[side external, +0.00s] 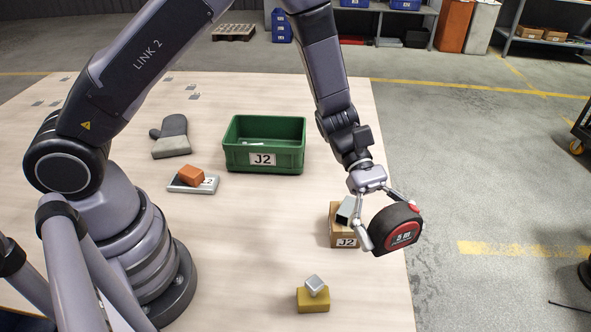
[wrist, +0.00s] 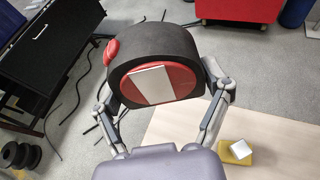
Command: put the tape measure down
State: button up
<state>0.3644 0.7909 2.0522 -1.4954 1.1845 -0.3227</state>
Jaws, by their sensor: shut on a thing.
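The tape measure (side external: 398,232) is black with a red face and a label. My gripper (side external: 391,227) is shut on it, with one finger on each side. In the side view it is held up at the table's right edge, in front of and right of a small cardboard box. In the wrist view the tape measure (wrist: 160,72) fills the space between the fingers of my gripper (wrist: 161,96). Grey floor shows around it there, and the table (wrist: 185,132) shows only at the lower right.
The cardboard box (side external: 343,240) marked J2 holds a grey metal piece (side external: 345,210). The table's middle is clear.

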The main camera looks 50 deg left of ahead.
jog(key=w+a+f+m+g+y, duration=0.1)
jog(key=a+f+m+g+y, duration=0.35)
jog(key=a+m+y, duration=0.3)
jog(key=a+f+m+g+y, duration=0.3)
jog(key=a+m+g+y, duration=0.2)
jog(key=a+m+y, duration=0.25)
notch_tip(320, 180, up, 8)
jog(key=m+t+y, duration=1.1)
jog(key=m+t, duration=0.8)
jog(key=m, duration=0.3)
send_over(323, 142)
notch_tip(323, 142, down, 22)
jog(key=shift+d+r, duration=0.1)
jog(key=o, duration=1)
jog(key=shift+s+f, duration=0.1)
jog(key=shift+f, duration=0.15)
jog(key=shift+c, duration=0.2)
